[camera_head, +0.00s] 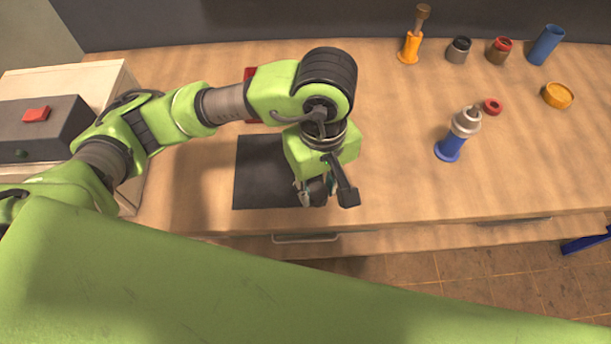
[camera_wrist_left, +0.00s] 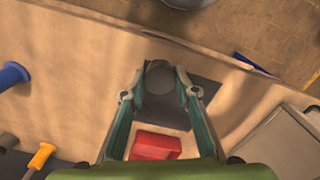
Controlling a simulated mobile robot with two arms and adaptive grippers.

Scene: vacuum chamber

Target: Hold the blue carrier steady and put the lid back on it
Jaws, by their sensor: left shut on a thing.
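My left gripper (camera_head: 317,195) points down over a dark mat (camera_head: 265,175) near the table's front edge. In the left wrist view its two fingers (camera_wrist_left: 158,85) are closed on a dark grey round piece (camera_wrist_left: 159,76), seen from above over the mat. I cannot tell whether this piece is the lid. A blue cylinder with a flanged foot and a grey metal top (camera_head: 464,122) leans or stands to the right of the gripper, apart from it. A plain blue cylinder (camera_head: 545,45) stands at the back right. I cannot tell which is the carrier. My right gripper is not in view.
A red block (camera_wrist_left: 155,145) lies behind the mat, partly hidden by my arm in the head view. An orange-handled tool (camera_head: 409,46), dark and red-topped jars (camera_head: 498,50), a red ring (camera_head: 492,106) and a yellow dish (camera_head: 558,95) stand right. A box with a red button (camera_head: 36,114) stands left.

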